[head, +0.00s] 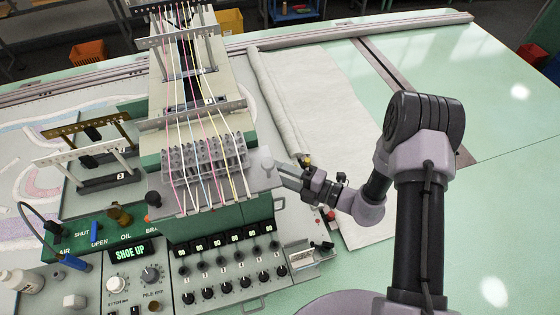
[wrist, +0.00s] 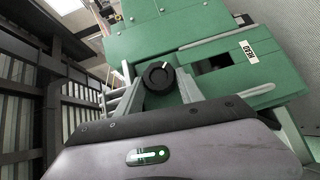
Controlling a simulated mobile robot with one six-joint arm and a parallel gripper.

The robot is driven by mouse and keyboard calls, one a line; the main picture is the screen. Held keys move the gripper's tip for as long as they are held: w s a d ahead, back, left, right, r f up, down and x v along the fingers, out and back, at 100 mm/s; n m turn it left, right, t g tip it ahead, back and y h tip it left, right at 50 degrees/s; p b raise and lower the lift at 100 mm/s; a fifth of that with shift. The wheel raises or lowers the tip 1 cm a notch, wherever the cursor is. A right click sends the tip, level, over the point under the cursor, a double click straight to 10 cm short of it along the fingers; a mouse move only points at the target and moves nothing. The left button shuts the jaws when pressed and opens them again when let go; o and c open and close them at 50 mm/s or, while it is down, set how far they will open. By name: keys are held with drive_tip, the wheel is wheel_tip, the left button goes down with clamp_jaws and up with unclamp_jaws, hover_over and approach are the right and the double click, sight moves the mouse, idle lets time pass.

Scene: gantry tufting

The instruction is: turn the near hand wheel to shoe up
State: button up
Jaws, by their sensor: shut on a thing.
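The near hand wheel (wrist: 158,76) is a small black round knob with a white mark toward its upper right rim. It sits on the green machine head in the wrist view. My gripper (wrist: 160,88) has a finger on each side of the wheel and is shut on it. In the head view my gripper (head: 283,172) reaches in from the right to the side of the machine head (head: 232,185), and the wheel is not clearly seen there.
Several coloured yarns (head: 205,120) run along the top of the gantry to the left of my gripper. Rows of black knobs (head: 233,288) fill the front panel below. A small tray (head: 302,256) sticks out at the panel's right. The green table (head: 470,130) is clear at right.

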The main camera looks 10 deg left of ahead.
drive_tip(key=shift+w+a+r+m+g+h+p, duration=0.1)
drive_tip(key=shift+r+m+g+h+p, duration=0.15)
drive_tip(key=shift+m+g+h+p, duration=1)
drive_tip(key=shift+w+r+m+t+h+p, duration=0.15)
drive_tip(key=shift+m+h+p, duration=0.3)
drive_tip(key=shift+p, duration=1.75)
drive_tip(key=shift+w+a+r+m+g+h+p, duration=0.1)
drive_tip(key=shift+r+m+g+h+p, duration=0.2)
drive_tip(key=shift+m+g+h+p, duration=1)
drive_tip(key=shift+f+n+t+p, duration=0.1)
drive_tip(key=shift+n+t+p, duration=0.4)
drive_tip(key=o, duration=1.1)
drive_tip(key=shift+d, duration=0.1)
drive_tip(key=b+v, duration=0.1)
drive_tip(key=v, duration=1.6)
drive_tip(key=shift+d+f+b, duration=0.1)
drive_tip(key=shift+d+b, duration=0.2)
drive_tip(key=shift+b, duration=0.05)
